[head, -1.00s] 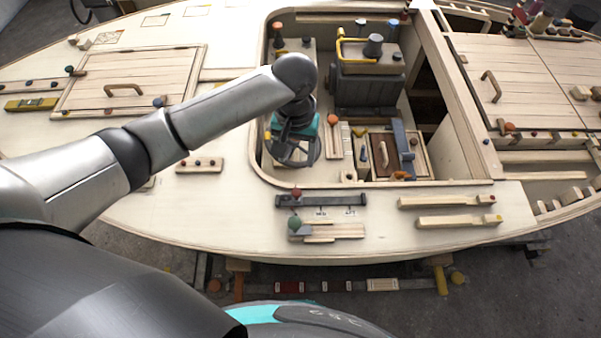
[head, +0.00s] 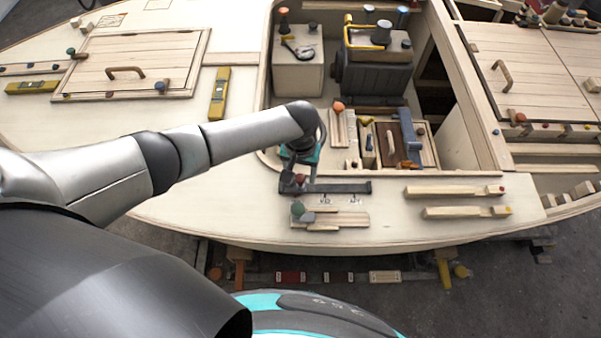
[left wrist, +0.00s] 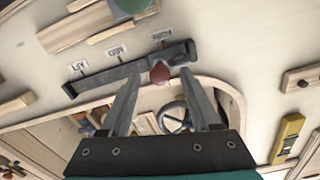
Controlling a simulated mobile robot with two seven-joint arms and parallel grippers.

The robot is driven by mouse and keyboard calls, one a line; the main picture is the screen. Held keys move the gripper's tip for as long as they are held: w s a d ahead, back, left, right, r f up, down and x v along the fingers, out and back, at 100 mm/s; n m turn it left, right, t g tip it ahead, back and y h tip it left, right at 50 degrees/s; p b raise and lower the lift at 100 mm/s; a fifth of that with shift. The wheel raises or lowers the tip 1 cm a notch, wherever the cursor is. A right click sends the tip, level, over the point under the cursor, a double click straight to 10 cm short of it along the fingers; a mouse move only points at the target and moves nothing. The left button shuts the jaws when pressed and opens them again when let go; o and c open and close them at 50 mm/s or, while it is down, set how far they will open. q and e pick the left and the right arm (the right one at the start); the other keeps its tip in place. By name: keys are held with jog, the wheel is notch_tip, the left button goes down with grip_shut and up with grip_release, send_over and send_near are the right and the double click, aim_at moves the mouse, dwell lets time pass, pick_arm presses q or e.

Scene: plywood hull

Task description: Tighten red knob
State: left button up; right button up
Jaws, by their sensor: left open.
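The red knob (left wrist: 160,72) sits on a dark slotted metal bar (left wrist: 120,73) fixed to the pale deck. In the head view the bar (head: 345,187) lies near the hull's front edge, and the red knob (head: 299,180) is at its left end, partly covered by my gripper. My left gripper (head: 296,184) points down over that end. In the left wrist view the two fingers (left wrist: 160,85) are apart, with the red knob between and just beyond their tips. I cannot tell whether either finger touches it. My right gripper is not in view.
A green knob (head: 298,209) on a wooden slide is close in front of the bar. Two wooden bars (head: 455,190) lie to the right. Behind is the open cockpit with a grey engine block (head: 376,73). A yellow level (head: 220,92) lies on the deck.

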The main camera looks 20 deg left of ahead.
pick_arm(q)
grip_shut()
dwell(0.6)
